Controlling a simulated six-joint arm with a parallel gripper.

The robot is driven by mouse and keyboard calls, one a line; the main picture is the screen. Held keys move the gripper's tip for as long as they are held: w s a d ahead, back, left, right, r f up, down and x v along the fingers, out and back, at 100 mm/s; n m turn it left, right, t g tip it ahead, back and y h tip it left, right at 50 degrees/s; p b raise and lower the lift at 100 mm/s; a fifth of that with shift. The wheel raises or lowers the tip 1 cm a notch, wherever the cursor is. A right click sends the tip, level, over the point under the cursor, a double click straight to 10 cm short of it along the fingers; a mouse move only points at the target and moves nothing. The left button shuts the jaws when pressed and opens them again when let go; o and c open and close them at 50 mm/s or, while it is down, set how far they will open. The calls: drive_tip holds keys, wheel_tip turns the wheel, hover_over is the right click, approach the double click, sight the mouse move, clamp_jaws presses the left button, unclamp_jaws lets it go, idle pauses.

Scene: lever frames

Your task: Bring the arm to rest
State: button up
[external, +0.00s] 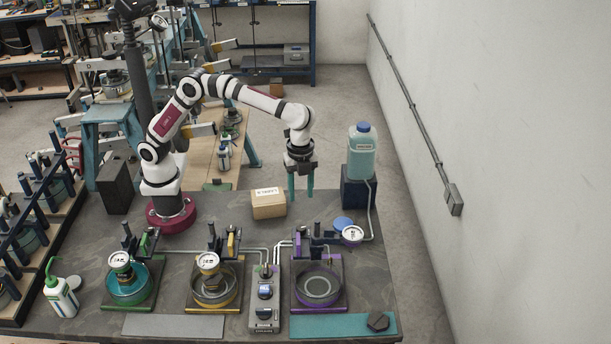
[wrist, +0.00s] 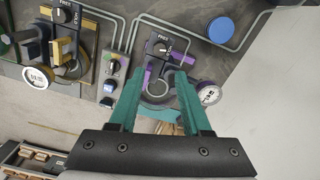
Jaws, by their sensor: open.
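My gripper (external: 300,190) hangs from the end of my white and maroon arm, pointing down. Its two teal fingers are apart with nothing between them. It is in the air behind the purple-trimmed station (external: 319,286), to the right of a small cardboard box (external: 268,204). In the wrist view my gripper (wrist: 160,85) shows its open fingers, with the purple station's ring (wrist: 157,88) seen beyond and between them. The fingers appear to touch nothing.
A green station (external: 130,287) and a yellow station (external: 214,287) stand left of a grey control box (external: 264,300). A jug of pale liquid (external: 362,155) stands on a dark block at right. A green-spouted bottle (external: 60,297) is front left. A wall bounds the right side.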

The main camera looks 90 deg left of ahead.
wheel_tip(320, 180, up, 3)
drive_tip(key=shift+r, duration=0.1)
idle(0.3)
